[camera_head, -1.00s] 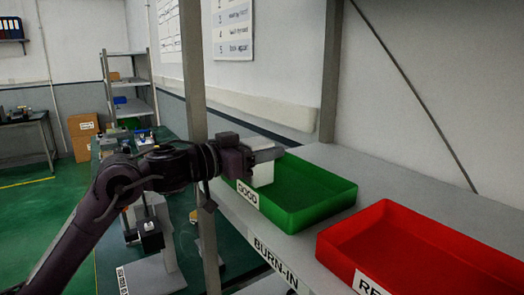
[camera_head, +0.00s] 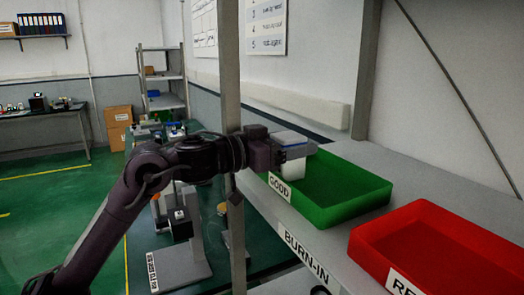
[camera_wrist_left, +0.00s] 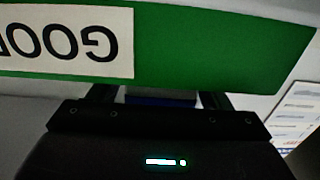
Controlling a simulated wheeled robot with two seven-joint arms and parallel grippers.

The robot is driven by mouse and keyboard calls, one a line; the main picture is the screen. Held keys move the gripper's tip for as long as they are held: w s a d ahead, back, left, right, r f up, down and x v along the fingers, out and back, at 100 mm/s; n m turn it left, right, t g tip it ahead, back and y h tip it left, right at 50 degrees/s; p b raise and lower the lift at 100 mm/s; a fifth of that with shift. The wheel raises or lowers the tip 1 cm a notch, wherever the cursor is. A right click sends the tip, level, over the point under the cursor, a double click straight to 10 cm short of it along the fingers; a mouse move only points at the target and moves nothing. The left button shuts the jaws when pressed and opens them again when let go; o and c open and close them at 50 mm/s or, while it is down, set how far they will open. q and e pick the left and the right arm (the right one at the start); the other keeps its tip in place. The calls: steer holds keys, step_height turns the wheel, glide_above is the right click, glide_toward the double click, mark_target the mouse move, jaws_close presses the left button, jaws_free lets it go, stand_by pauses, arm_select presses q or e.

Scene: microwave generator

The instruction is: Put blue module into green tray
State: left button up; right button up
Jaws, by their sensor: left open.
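In the left wrist view a dark blue strip of the module (camera_wrist_left: 160,98) shows between the fingers, close to the green wall with the GOOD label. My right gripper is not in view.
A red tray (camera_head: 365,247) stands to the right of the green tray on the grey shelf (camera_head: 450,180) marked BURN-IN. A metal post (camera_head: 229,70) rises behind my left arm. A green-topped bench (camera_head: 262,250) with equipment lies below the shelf.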

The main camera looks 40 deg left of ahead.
arm_select(q)
steer(key=b+v, duration=0.4)
steer(key=v, duration=0.7)
stand_by(0.3)
